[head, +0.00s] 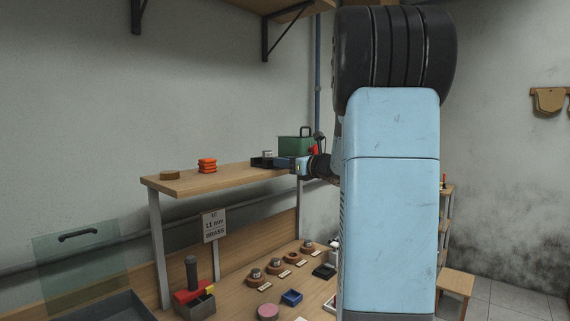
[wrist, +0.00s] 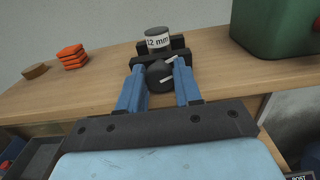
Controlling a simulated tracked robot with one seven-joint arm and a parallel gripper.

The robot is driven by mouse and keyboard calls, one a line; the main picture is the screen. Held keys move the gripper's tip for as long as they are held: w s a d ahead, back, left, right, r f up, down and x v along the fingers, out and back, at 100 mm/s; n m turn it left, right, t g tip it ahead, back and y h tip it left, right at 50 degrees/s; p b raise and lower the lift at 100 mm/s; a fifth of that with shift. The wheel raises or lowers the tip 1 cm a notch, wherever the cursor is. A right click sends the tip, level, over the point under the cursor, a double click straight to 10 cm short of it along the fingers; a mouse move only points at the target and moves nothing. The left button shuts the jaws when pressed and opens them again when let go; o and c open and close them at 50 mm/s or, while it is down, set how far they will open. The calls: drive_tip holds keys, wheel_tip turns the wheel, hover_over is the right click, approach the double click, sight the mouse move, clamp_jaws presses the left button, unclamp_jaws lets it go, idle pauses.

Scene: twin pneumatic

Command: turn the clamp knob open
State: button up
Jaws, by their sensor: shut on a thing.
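The black clamp (wrist: 178,47) sits on the raised wooden shelf, and it also shows in the head view (head: 262,162). It holds a grey cylinder (wrist: 157,41) with a white label reading "12 mm". The dark round clamp knob (wrist: 159,76) faces my gripper and bears a pale line, which looks tilted. My gripper (wrist: 158,73) has its two blue fingers shut on the knob, one on each side. In the head view my gripper (head: 285,163) reaches in from the right at shelf height, and the knob is hidden there.
A green box (wrist: 277,30) stands close right of the clamp. Orange blocks (head: 207,165) and a brown disc (head: 170,175) lie left on the shelf (head: 226,179). A sign (head: 214,226) and small parts are below. My arm hides much of the right.

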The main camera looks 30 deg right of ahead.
drive_tip(key=c, duration=0.3)
drive_tip(key=shift+n, duration=1.6)
drive_tip(key=o, duration=1)
drive_tip(key=shift+o, duration=0.2)
drive_tip(key=v, duration=1.3)
drive_tip(key=shift+s, duration=0.4)
